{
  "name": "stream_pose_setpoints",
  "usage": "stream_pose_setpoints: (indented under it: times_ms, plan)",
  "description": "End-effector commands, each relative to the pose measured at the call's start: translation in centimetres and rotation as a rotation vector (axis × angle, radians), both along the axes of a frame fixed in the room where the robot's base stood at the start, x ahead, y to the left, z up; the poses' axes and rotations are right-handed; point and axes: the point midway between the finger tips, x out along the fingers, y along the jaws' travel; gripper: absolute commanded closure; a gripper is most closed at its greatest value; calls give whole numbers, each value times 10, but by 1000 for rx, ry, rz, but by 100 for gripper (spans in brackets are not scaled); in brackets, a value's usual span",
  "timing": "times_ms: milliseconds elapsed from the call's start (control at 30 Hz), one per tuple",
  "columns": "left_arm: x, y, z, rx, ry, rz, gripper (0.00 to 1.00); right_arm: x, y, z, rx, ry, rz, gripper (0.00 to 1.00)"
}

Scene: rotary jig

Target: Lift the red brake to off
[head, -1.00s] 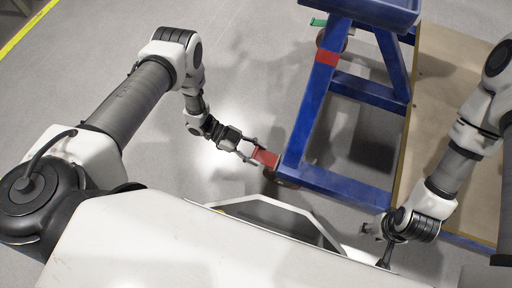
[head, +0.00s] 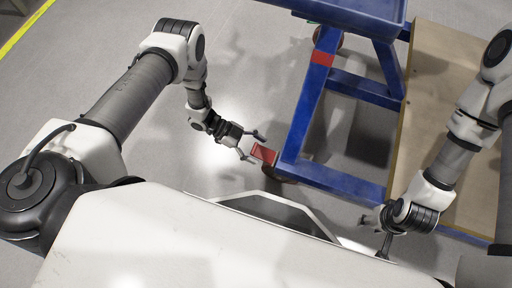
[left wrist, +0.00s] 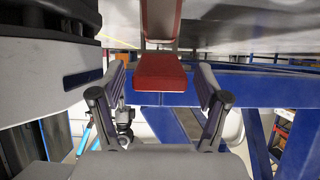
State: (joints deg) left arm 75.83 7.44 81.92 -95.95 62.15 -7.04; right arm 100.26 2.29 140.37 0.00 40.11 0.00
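The red brake pedal (head: 264,154) sticks out at the near left foot of the blue jig frame (head: 304,118), low by the floor. In the left wrist view the red brake (left wrist: 160,72) lies ahead, in line with the gap between the fingers. My left gripper (head: 257,146) is open, with its fingertips close to the pedal; the left wrist view shows its fingers (left wrist: 160,100) spread apart with nothing between them. Whether a finger touches the pedal I cannot tell. My right gripper (head: 372,218) is low at the right, near the frame's front, partly hidden and too small to read.
A blue tray top (head: 350,10) sits on the frame at the top. A green pedal (head: 313,34) shows at the far corner. A tan board (head: 436,110) lies right of the frame. Grey floor (head: 110,30) left of the frame is clear.

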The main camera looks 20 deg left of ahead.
Motion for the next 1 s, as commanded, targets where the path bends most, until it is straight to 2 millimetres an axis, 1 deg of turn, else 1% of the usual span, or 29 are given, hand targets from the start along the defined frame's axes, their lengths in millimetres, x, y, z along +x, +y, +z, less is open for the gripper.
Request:
stream_pose_setpoints:
  times_ms: [167, 267, 367, 500, 600, 700, 800, 1000]
  plan:
    - [0, 3, 1, 1, 0, 1, 25, 0, 0, 0, 0, 0, 0, 60]
    - [1, 12, 6, 1, 0, 2, 25, 0, 0, 0, 0, 0, 0, 60]
    - [2, 31, 17, 1, -1, 5, 25, 0, 0, 0, 0, 0, 0, 60]
    - [4, 64, 35, 1, -2, 6, 25, 0, 0, 0, 0, 0, 0, 60]
    - [4, 84, 46, 0, -2, 5, 25, 0, 0, 0, 0, 0, 0, 60]
    - [4, 98, 54, 0, -2, 1, 25, 0, 0, 0, 0, 0, 0, 60]
    - [4, 104, 57, 0, 0, 0, 25, 0, 0, 0, 0, 0, 0, 60]
    - [4, 105, 58, 0, 0, -1, 25, 0, 0, 0, 0, 0, 0, 60]
